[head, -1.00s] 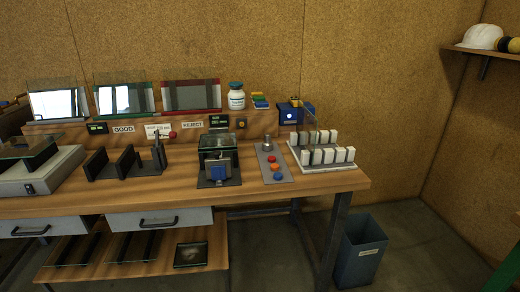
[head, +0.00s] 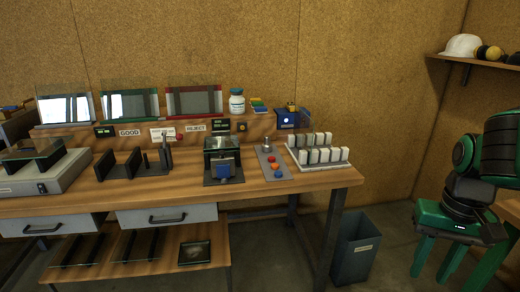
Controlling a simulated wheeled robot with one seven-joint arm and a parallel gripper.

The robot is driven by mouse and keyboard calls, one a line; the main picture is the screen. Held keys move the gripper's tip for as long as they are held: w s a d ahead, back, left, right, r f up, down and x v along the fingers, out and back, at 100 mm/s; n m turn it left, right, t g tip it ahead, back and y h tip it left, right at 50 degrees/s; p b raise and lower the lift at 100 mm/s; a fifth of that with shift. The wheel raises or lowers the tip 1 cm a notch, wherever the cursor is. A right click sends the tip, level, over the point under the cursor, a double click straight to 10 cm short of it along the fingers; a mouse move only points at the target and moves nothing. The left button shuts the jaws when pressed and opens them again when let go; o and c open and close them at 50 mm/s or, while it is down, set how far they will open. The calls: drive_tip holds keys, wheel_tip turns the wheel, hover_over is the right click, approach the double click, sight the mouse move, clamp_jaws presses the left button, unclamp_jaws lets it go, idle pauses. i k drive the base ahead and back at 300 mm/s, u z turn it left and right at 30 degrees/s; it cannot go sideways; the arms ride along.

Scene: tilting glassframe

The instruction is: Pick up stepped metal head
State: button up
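A small metal piece with a narrower top (head: 266,142), which looks like the stepped metal head, stands upright at the back of a grey plate (head: 280,171) on the workbench. Red and blue buttons sit in front of it on the same plate. My gripper (head: 430,272) hangs at the right of the head view, with its two green fingers pointing down and spread apart. Nothing shows between them. It is well to the right of the bench and of the metal piece.
A rack of white blocks (head: 318,157) stands close right of the plate, and a dark fixture (head: 222,162) close left. The workbench (head: 265,196) ends right of the rack. A grey bin (head: 353,248) stands on the floor beside it. A shelf with a white helmet (head: 462,45) is at upper right.

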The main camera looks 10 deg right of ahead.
sight(268, 147)
drive_tip(key=u, duration=0.05)
drive_tip(key=i, duration=1)
drive_tip(key=z, duration=0.05)
